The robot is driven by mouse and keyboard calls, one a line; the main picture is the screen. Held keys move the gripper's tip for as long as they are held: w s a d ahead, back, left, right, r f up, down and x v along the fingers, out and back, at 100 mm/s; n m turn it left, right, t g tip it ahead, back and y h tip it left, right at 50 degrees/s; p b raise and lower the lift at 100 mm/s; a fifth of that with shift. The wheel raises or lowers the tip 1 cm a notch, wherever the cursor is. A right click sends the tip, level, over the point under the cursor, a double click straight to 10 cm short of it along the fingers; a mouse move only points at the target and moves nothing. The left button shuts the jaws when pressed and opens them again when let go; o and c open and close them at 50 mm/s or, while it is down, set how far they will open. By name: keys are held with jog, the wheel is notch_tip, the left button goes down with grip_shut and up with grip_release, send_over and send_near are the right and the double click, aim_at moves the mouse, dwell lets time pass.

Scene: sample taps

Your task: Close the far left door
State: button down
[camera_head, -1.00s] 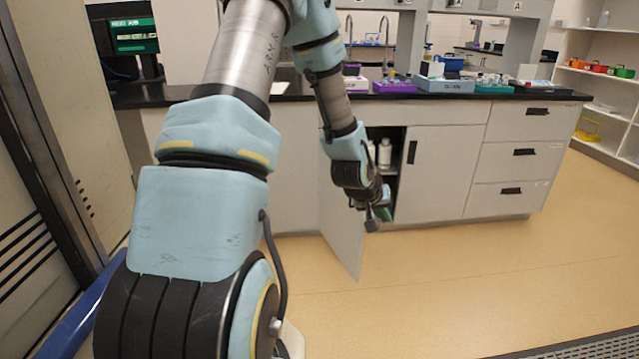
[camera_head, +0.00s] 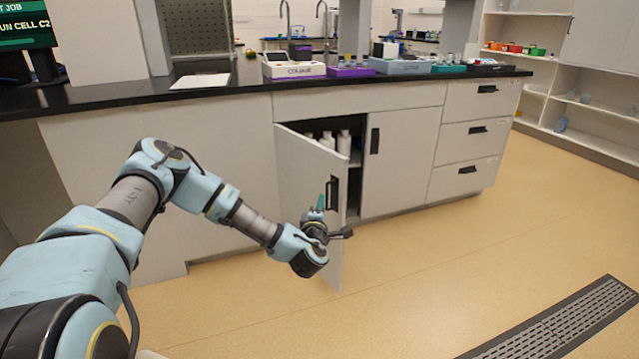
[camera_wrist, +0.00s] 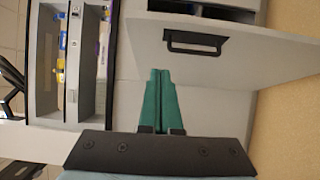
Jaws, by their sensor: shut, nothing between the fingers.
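The left door (camera_head: 301,180) of the lower cabinet is light grey and stands swung open, hinged at its left side. Its black bar handle (camera_head: 332,195) is on the outer face near the free edge. My gripper (camera_head: 321,203) is at the outer face of this door, close to the handle, in the head view. In the wrist view the green fingers (camera_wrist: 160,98) are together and empty, with the door (camera_wrist: 265,62) and its handle (camera_wrist: 195,43) beyond them. I cannot tell whether the fingers touch the door.
White bottles (camera_head: 344,143) stand inside the open cabinet. The neighbouring door (camera_head: 398,160) is shut, with drawers (camera_head: 466,146) to its right. A black countertop (camera_head: 120,93) carries trays and a purple rack (camera_head: 350,71). The floor in front is clear, with a drain grate (camera_head: 562,325) at right.

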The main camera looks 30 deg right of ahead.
send_near(337, 177)
jog(key=w, duration=0.4)
jog(key=shift+w+d+r+p, duration=0.1)
jog(key=shift+w+d+p, duration=0.15)
jog(key=shift+d, duration=0.35)
jog(key=shift+w+d+r+p, duration=0.1)
jog(key=shift+w+d+p, duration=0.15)
jog(key=shift+d, duration=0.3)
jog(key=shift+w+d, duration=0.1)
jog(key=shift+d, duration=0.3)
jog(key=shift+d+f, duration=0.1)
jog(key=shift+d, duration=0.05)
